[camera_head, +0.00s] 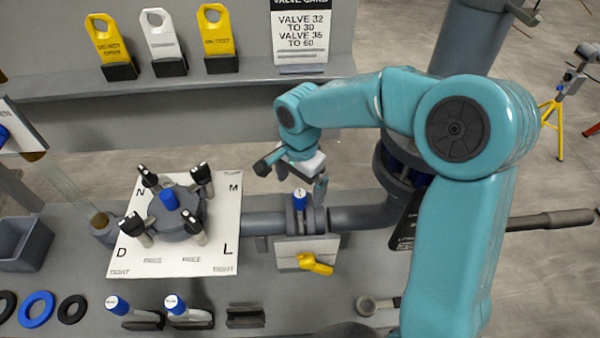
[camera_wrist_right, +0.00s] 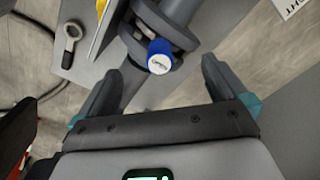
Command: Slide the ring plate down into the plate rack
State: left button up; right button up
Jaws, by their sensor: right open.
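What looks like the ring plate is seated between two grey flanges in the pipe line; its blue-capped handle (camera_head: 300,198) sticks up. The cap reads OPEN in the right wrist view (camera_wrist_right: 160,57). The plate's body is hidden between the flanges. My right gripper (camera_head: 292,178) is open just above the cap, its fingers apart on either side; in the wrist view the gripper (camera_wrist_right: 160,68) holds nothing. What looks like the plate rack is a row of dark holders at the bottom; one holder (camera_head: 245,318) is empty, two hold blue-capped pieces (camera_head: 175,305). My left gripper is not in view.
A round fixture with several black-tipped handles (camera_head: 180,212) stands on a white lettered board (camera_head: 220,255). A yellow lever (camera_head: 315,264) is below the flanges. Blue and black rings (camera_head: 37,309) lie at lower left. Yellow and white tags (camera_head: 162,35) stand on the back shelf.

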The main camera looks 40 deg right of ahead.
aim_at(300, 193)
notch_tip(300, 193, down, 4)
jog(key=b, duration=0.3)
jog(key=shift+f, duration=0.2)
jog(key=shift+f+b, duration=0.35)
jog(key=shift+f, duration=0.05)
jog(key=shift+a+f+b, duration=0.15)
jog(key=shift+f+b, duration=0.3)
jog(key=shift+b, duration=0.05)
jog(key=shift+f, duration=0.1)
jog(key=c, duration=0.4)
jog(key=shift+s, duration=0.15)
grip_shut()
